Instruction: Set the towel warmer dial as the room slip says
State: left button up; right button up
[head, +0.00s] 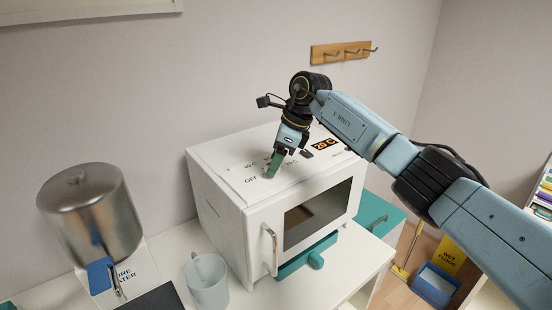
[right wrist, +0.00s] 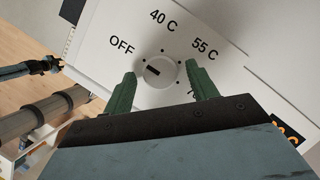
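The towel warmer (head: 232,192) is a white box with a windowed door. Its round white dial (right wrist: 160,71) is on top, ringed by OFF, 40 C, 55 C and a partly hidden label. The dial's dark mark points left, on the OFF side. My right gripper (right wrist: 158,87) is open, its green fingers on either side of the dial with gaps showing; it also shows over the warmer in the head view (head: 275,168). My left gripper (right wrist: 50,65) seems to show small at the left of the right wrist view. I see no room slip.
An orange display (head: 323,144) on the warmer seems to read about 26 C. A metal water dispenser (head: 92,215) and a grey mug (head: 207,281) stand left of it. A teal tray (head: 312,258) lies under the door. Wall hooks (head: 344,50) are behind.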

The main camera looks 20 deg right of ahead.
jog(key=c, duration=0.9)
jog(key=shift+m, duration=0.3)
jog(key=m+t, duration=0.1)
jog(key=m, duration=0.1)
jog(key=m+h+b, duration=0.1)
jog(key=m, duration=0.1)
jog(key=shift+s+a+m+t, duration=0.15)
jog(key=shift+m+t, duration=0.15)
jog(key=shift+t, duration=0.1)
jog(key=m+h+b, duration=0.1)
jog(key=m, duration=0.2)
jog(key=m+t+h+b, duration=0.1)
jog(key=m+b, duration=0.1)
jog(key=m, duration=0.1)
jog(key=shift+a+m, duration=0.2)
jog(key=shift+m, duration=0.1)
jog(key=shift+h, duration=0.3)
jog(key=o, duration=1)
jog(key=shift+s, duration=0.1)
